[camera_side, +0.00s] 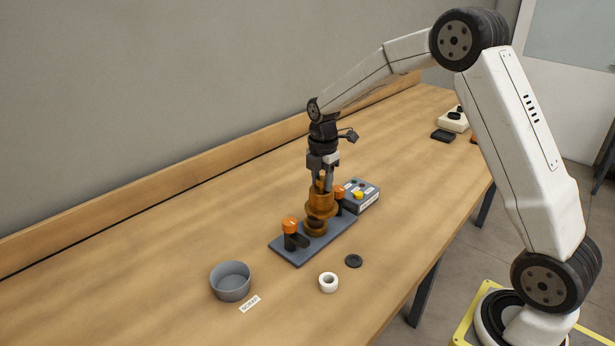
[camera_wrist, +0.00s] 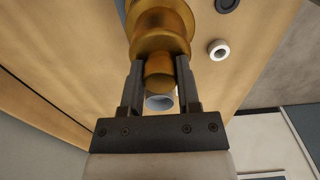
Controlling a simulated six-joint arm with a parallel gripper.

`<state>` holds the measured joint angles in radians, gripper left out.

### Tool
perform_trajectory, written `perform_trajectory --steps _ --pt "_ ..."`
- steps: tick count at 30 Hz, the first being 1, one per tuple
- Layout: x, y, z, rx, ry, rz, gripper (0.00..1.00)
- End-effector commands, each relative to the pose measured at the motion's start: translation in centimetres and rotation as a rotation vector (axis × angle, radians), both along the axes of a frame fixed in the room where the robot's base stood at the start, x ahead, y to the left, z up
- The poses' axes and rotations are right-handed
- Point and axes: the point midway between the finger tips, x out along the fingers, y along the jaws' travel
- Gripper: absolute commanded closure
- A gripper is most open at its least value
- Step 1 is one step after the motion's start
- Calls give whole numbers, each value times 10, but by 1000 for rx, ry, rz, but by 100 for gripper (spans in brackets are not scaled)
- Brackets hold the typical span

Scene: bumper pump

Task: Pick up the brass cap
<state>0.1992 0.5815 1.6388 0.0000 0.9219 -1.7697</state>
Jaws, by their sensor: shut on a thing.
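The brass cap (camera_side: 320,203) is a stepped, flanged piece with a narrow knob on top, above the middle of a blue-grey base plate (camera_side: 338,227). My gripper (camera_side: 322,187) comes straight down from above, with its fingers on both sides of the knob. In the wrist view my gripper (camera_wrist: 160,66) is shut on the knob of the brass cap (camera_wrist: 161,42). A darker brass body (camera_side: 315,229) stands on the plate below the cap. I cannot tell whether the cap touches it.
Two orange-topped dark posts, one at the left (camera_side: 290,225) and one at the right (camera_side: 339,192), flank the brass parts. A grey bowl (camera_side: 231,281), white ring (camera_side: 328,282) and black disc (camera_side: 353,261) lie in front. A grey button box (camera_side: 361,196) stands behind right.

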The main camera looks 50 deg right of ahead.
Motion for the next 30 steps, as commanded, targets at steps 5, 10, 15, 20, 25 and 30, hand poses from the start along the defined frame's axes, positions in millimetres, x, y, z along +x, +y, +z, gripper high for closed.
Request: perform_trajectory --steps 5,10,15,20,25,30 --pt "-18 3 25 -1 -6 0 100" --pt "-40 6 42 -1 -4 0 100" --pt "-64 10 52 -1 -4 0 100" --pt "-85 14 61 -1 -4 -1 100" --pt "-101 16 68 -1 -4 -1 100" --pt "-111 18 73 -1 -3 -1 100"
